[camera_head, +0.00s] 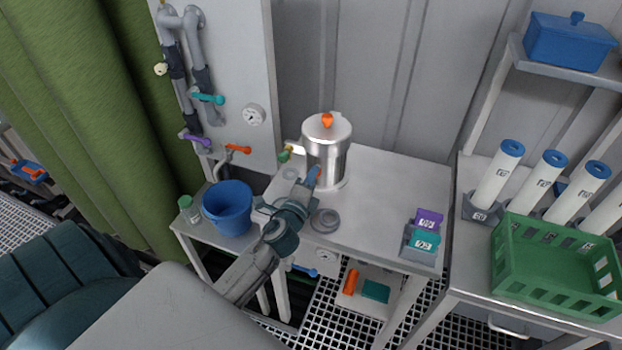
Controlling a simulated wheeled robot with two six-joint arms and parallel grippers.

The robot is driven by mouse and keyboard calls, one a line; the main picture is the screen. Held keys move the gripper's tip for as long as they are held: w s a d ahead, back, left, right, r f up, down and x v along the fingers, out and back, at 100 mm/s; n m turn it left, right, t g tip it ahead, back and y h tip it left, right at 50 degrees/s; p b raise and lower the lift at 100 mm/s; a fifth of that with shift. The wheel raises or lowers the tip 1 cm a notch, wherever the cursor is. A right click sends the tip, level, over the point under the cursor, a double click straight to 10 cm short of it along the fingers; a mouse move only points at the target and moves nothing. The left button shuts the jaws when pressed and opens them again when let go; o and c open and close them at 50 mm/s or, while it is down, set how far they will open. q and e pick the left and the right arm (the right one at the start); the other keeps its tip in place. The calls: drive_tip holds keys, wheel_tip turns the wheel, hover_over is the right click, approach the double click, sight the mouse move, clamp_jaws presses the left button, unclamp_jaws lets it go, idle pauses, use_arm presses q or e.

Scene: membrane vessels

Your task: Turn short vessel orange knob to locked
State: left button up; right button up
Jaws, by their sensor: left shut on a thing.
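A short silver vessel (325,160) stands upright on the grey table. An orange knob-like piece (327,120) sits on its lid. The knob's turn angle and any lock mark cannot be made out. My right gripper is not in view.
A round grey disc (325,220) lies close to my left wrist. A blue bucket (228,207) and a bottle (188,208) stand at the left. Purple and teal labelled boxes (424,238) are at the table's right. A green crate (510,258) stands farther right.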

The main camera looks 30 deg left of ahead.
use_arm(q)
drive_tip(key=o, duration=1)
drive_tip(key=b+v, duration=0.3)
drive_tip(key=v, duration=0.7)
drive_tip(key=shift+f, duration=0.15)
drive_tip(key=shift+s+d, duration=0.2)
drive_tip(key=shift+s, duration=0.2)
